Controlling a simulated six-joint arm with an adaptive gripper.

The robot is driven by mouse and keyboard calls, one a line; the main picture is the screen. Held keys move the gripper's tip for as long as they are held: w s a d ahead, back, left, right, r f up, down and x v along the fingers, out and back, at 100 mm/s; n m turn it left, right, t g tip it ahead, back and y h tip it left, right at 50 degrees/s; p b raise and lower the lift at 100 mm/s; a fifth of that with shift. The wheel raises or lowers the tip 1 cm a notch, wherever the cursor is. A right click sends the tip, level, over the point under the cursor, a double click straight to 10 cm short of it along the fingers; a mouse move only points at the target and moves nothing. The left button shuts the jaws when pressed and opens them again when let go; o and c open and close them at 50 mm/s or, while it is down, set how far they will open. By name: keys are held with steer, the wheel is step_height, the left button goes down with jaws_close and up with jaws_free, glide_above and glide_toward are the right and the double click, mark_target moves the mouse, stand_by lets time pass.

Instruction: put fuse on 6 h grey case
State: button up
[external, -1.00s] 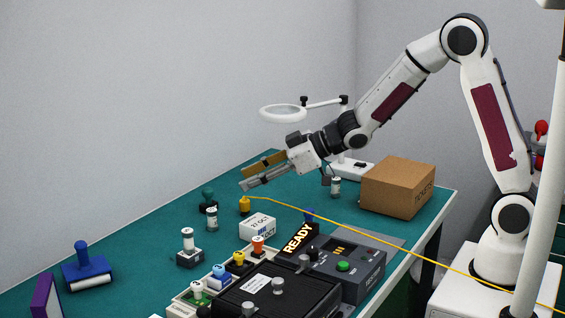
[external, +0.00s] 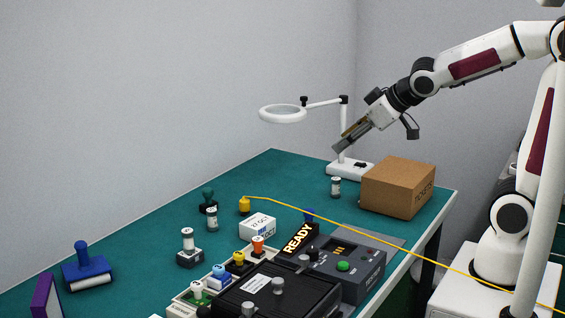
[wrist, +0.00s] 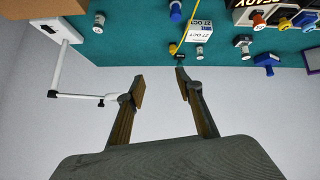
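A small white cylinder with a dark band, which looks like a fuse (external: 188,240), stands upright on a dark grey case (external: 190,258) left of the middle of the table. They also appear in the wrist view, the fuse and case (wrist: 243,42) at upper right. I cannot read any 6 h marking. Similar white cylinders stand on the table, one (external: 212,219) beside the green stamp and one (external: 336,187) near the carton. My gripper (external: 342,146) is high above the table's far side, well away from the case. In the wrist view its fingers (wrist: 160,86) are apart with nothing between them.
A ring magnifier lamp (external: 283,114) stands close to my gripper. A cardboard carton (external: 397,188) is at right. A yellow cable (external: 350,222) crosses the table. Coloured cases (external: 239,263), a READY sign (external: 297,239) and a blue stamp (external: 87,272) are in front.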

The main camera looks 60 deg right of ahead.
steer(key=s+f+m+g, duration=0.2)
steer(key=s+g, duration=0.1)
steer(key=s, duration=1.8)
steer(key=shift+s+g+y, duration=0.15)
steer(key=shift+g+y, duration=0.15)
